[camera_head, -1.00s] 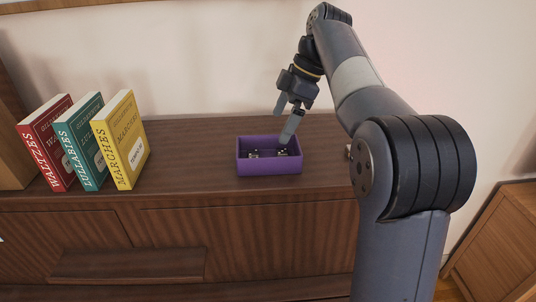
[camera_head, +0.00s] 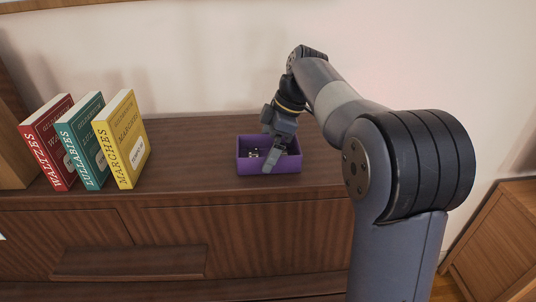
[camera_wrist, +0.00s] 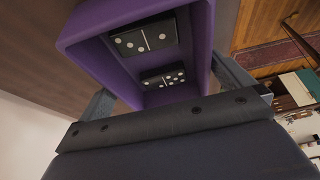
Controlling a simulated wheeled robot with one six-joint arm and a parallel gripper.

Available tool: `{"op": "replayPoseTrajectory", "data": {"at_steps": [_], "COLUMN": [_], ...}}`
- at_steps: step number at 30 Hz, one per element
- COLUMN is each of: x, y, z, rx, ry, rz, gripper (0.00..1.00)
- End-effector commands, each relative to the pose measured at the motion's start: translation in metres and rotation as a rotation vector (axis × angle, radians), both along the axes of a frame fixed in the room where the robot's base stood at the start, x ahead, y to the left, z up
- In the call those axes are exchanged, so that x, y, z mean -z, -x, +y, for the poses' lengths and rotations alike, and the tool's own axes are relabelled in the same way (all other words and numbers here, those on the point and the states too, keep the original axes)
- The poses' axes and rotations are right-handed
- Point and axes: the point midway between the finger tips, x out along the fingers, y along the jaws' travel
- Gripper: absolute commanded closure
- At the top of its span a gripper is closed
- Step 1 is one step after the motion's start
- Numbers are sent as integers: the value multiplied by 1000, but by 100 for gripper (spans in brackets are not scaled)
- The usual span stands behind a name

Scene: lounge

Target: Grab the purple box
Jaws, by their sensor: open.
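The purple box (camera_head: 289,167) is an open-topped tray standing upright on the wooden cabinet top. In the wrist view the box (camera_wrist: 92,24) holds black domino tiles with white dots (camera_wrist: 145,38). My gripper (camera_head: 270,157) is open and low over the box, pointing down. In the wrist view the box lies between the two fingers of my gripper (camera_wrist: 165,82), one beside each side wall. In the head view the near finger overlaps the front wall, and the far finger is hidden. I cannot tell whether either finger touches the box.
Red (camera_head: 48,142), teal (camera_head: 83,141) and yellow (camera_head: 121,140) books stand leaning to the left of the box. The wall (camera_head: 180,60) rises behind the cabinet (camera_head: 195,165). The cabinet top between the books and the box is clear.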

Motion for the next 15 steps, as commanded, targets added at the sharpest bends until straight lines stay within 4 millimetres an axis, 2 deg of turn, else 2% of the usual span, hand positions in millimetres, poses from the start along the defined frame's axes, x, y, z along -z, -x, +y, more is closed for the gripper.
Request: {"op": "replayPoseTrajectory", "data": {"at_steps": [2, 15], "x": [0, 0], "y": [0, 0], "z": [0, 0], "rx": [0, 0], "ry": [0, 0], "rz": [0, 0], "gripper": [0, 36]}}
